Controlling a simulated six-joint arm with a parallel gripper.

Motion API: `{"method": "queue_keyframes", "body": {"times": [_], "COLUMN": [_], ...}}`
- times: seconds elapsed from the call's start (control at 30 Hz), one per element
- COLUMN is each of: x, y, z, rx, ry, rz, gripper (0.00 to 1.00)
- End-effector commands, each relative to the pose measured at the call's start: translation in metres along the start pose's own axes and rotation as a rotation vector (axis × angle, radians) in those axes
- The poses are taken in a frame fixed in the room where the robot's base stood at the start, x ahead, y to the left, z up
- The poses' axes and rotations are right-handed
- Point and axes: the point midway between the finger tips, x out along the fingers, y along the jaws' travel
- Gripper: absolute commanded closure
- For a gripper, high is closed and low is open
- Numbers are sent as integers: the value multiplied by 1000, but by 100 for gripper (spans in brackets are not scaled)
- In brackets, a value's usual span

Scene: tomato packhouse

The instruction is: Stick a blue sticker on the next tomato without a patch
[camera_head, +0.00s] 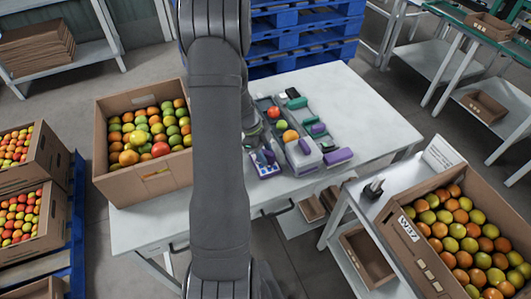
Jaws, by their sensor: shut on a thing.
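A narrow grey tray (264,103) on the white table holds a row of three tomatoes: a red one (274,113) at the back, a yellow-green one (282,125) in the middle and an orange one (290,136) in front. I cannot make out a patch on any of them. A white card with blue stickers (265,169) lies in front of the tray, to the left. My gripper (262,152) is low over this card, left of the tomatoes and partly hidden by my arm. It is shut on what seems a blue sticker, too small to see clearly.
A grey device (303,155) with purple parts stands right of the tomatoes, with a purple block (338,156) beside it. A carton (155,185) of mixed tomatoes stands at the table's left. Another full carton (408,233) stands at the right. The table's right part (365,115) is clear.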

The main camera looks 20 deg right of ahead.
Motion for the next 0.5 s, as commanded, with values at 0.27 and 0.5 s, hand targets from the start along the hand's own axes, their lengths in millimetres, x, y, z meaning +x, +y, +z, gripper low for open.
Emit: {"method": "queue_keyframes", "body": {"times": [0.27,0.5], "x": [-22,-40], "y": [-1,-1], "z": [-9,-16], "rx": [1,2], "ry": [-1,-1], "rz": [-3,-3], "gripper": [79,79]}}
